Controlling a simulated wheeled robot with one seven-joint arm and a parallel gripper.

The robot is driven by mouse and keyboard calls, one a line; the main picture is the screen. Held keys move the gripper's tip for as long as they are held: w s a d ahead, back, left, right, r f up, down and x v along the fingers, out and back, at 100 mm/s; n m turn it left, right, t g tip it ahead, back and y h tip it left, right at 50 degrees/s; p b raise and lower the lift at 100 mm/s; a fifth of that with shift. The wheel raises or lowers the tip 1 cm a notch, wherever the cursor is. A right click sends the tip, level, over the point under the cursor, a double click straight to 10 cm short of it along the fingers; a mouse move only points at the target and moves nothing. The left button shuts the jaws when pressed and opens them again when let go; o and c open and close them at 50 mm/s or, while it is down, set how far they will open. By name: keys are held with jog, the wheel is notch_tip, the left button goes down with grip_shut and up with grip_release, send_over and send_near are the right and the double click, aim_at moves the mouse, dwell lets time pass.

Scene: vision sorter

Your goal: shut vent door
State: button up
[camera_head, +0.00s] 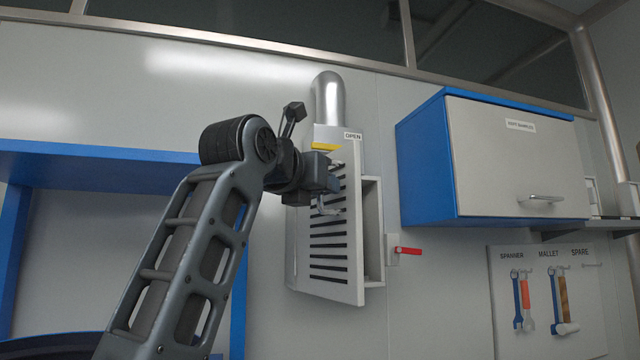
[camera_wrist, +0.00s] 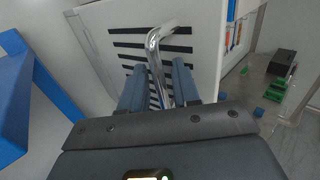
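The vent door (camera_head: 345,270) is a white slatted panel on the wall-mounted vent box (camera_head: 373,225). It stands ajar, with a gap into the box along its right side. A label reading OPEN sits above it. The door's chrome handle (camera_wrist: 154,52) rises between the two blue-grey fingers of my gripper (camera_wrist: 160,82). Visible space beside the handle suggests that the fingers are parted around it, not clamped. In the head view my gripper (camera_head: 328,184) is in front of the door's upper part, hiding some slats. The handle (camera_head: 326,209) shows just below it there.
A red latch lever (camera_head: 408,250) is on the wall right of the vent. A blue-and-white cabinet (camera_head: 520,160) hangs further right, above a tool board (camera_head: 547,300). A blue frame (camera_head: 100,165) stands left. A metal duct (camera_head: 328,98) rises above the vent.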

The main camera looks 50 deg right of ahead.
jog(key=shift+c, duration=0.5)
grip_shut()
